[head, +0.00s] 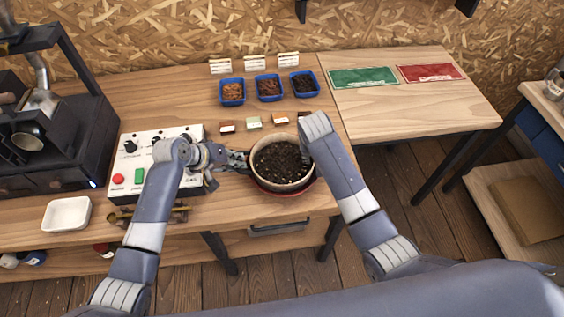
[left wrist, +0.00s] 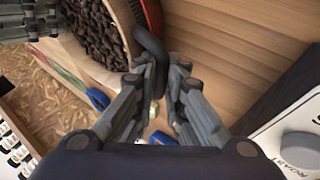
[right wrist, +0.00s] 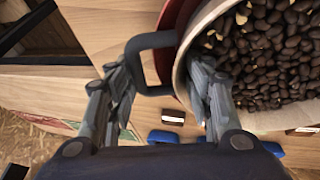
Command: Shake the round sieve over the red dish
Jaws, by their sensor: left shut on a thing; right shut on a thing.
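The round sieve (head: 268,181) has a pale rim and is full of dark beans (head: 281,161) with some pale bits among them. It is over the red dish (head: 258,188), whose rim shows below it; I cannot tell the gap between them. My left gripper (head: 240,160) is shut on the sieve's dark left handle (left wrist: 148,42). My right gripper (right wrist: 160,75) is shut on the opposite dark handle (right wrist: 141,42); in the head view my right wrist mostly hides it. The red dish also shows beside the sieve in the right wrist view (right wrist: 171,27).
A control box (head: 150,150) with knobs and buttons stands left of the sieve. Behind are several small sample blocks (head: 254,122) and blue trays (head: 232,92). A white dish (head: 67,215) is at the front left. A side table with green (head: 362,77) and red mats is at right.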

